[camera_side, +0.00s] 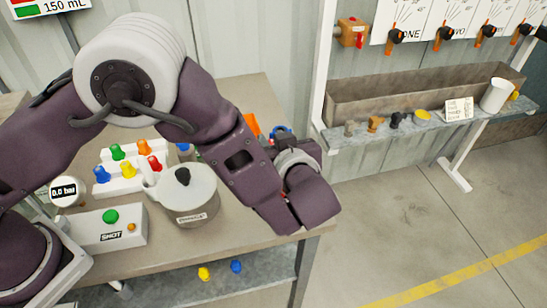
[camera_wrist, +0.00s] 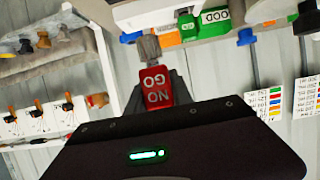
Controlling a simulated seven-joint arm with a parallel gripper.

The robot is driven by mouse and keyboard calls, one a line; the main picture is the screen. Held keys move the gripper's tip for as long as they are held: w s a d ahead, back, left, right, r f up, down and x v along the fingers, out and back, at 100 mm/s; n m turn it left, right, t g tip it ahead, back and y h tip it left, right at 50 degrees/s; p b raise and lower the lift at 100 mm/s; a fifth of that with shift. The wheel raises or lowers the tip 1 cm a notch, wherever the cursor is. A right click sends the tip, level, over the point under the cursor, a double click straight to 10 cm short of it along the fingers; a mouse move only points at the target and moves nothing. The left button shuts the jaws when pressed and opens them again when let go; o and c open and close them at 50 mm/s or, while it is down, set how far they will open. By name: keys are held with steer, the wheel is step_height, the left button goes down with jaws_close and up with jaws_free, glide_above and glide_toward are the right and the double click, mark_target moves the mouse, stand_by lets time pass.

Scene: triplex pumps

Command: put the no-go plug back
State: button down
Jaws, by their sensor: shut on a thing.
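The red no-go plug (camera_wrist: 156,88), with its NO GO lettering upside down, is in the wrist view between the dark grey fingers of my gripper (camera_wrist: 154,78). My gripper is shut on it. A grey piece (camera_wrist: 148,48) shows just beyond the red block; I cannot tell whether it belongs to the plug. In the side view my arm hides my gripper and the plug.
The bench (camera_side: 250,92) carries a grey lidded pot (camera_side: 190,190), coloured knobs (camera_side: 155,163) and a SHOT box (camera_side: 108,229). A yellow piece (camera_side: 204,273) and a blue piece (camera_side: 236,266) are on the lower shelf. A side shelf (camera_side: 350,136) with small items stands at right.

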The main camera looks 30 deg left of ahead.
steer(key=w+a+r, duration=0.2)
steer(key=w+a, duration=0.3)
steer(key=w, duration=0.3)
steer(key=f, duration=0.7)
steer(key=w+f, duration=0.1)
steer(key=f, duration=0.2)
steer(key=shift+w+a+f, duration=0.1)
steer(key=shift+a+f, duration=0.2)
steer(key=shift+a, duration=0.05)
steer(key=shift+f, duration=0.2)
steer(key=c, duration=1.1)
jaws_free()
